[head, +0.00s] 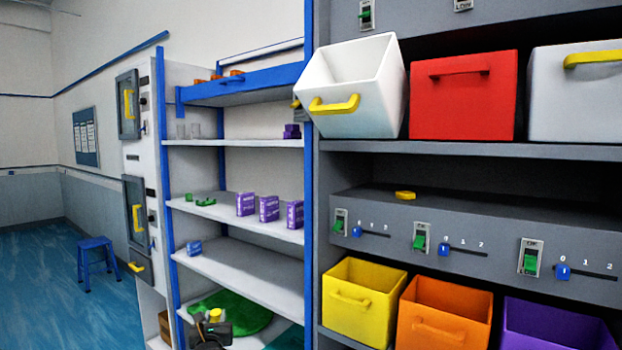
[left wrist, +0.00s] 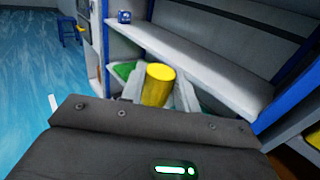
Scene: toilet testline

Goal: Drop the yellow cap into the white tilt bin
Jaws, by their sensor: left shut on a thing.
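A yellow cap (head: 215,315), a short cylinder, is held upright between the fingers of my left gripper (head: 213,322), low in the head view in front of the shelving. In the left wrist view the cap (left wrist: 158,85) stands between the two grey fingers (left wrist: 160,92), which are shut on it. The white tilt bin (head: 345,120) is on the top shelf of the grey rack, tipped forward with its mouth showing and a yellow handle on its front. The gripper is well below and left of this bin. My right gripper is not in view.
A red bin (head: 462,105) and a second white bin (head: 570,110) stand beside the tilted one. Yellow (head: 355,315), orange (head: 440,325) and purple bins (head: 555,330) are below. A flat yellow disc (head: 405,195) lies on the switch panel. The blue-posted shelf (head: 235,210) holds purple boxes.

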